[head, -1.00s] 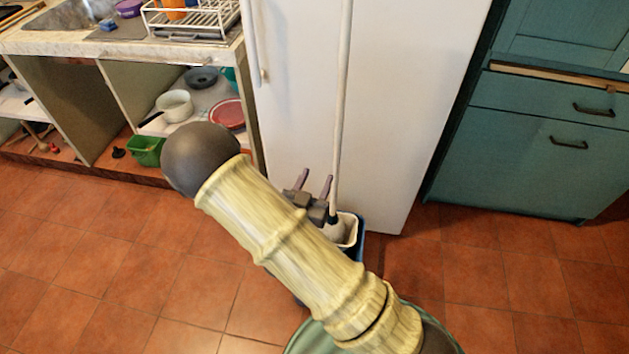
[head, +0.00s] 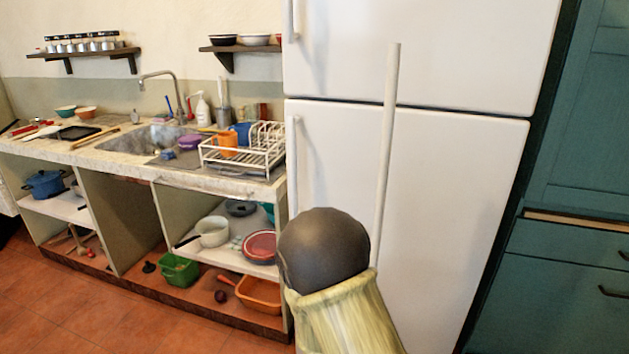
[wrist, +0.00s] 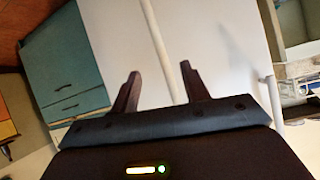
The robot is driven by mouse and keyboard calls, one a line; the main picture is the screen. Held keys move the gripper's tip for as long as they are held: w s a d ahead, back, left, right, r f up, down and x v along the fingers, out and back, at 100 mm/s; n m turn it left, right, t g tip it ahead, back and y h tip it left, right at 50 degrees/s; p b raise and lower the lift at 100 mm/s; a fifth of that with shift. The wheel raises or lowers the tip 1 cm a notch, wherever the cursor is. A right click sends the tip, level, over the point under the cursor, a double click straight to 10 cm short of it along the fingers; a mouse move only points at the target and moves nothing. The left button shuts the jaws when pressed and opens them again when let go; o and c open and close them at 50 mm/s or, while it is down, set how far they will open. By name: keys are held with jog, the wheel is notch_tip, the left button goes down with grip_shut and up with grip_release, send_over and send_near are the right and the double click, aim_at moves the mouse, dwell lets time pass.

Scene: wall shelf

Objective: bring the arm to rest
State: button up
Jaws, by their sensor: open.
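My gripper (wrist: 157,90) shows in the wrist view with its two dark fingers spread apart and nothing between them. It points toward the white fridge, and the white pole shows behind the gap between the fingers. In the head view my arm rises from the bottom edge, in front of the fridge. The gripper itself is hidden in the head view.
The white fridge (head: 450,170) stands ahead, with a white pole (head: 387,150) upright before it. A counter (head: 120,165) with sink and dish rack (head: 250,152) is at left, open shelves below. A teal cabinet (head: 575,180) is at right. Wall shelves (head: 85,53) hang at upper left.

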jog(key=s+d+r+n+g+y, duration=0.2)
jog(key=s+d+r+n+g, duration=0.15)
jog(key=s, duration=0.35)
jog(key=s+d+r+n+g+y, duration=0.2)
jog(key=s+d+r+g+y, duration=0.1)
jog(key=s+r+g, duration=0.3)
notch_tip(320, 180, up, 22)
jog(key=s+t+p, duration=0.1)
jog(key=s+p, duration=0.1)
jog(key=p, duration=2.1)
jog(key=shift+h, duration=0.3)
jog(key=shift+d+f+n, duration=0.1)
jog(key=shift+n, duration=0.15)
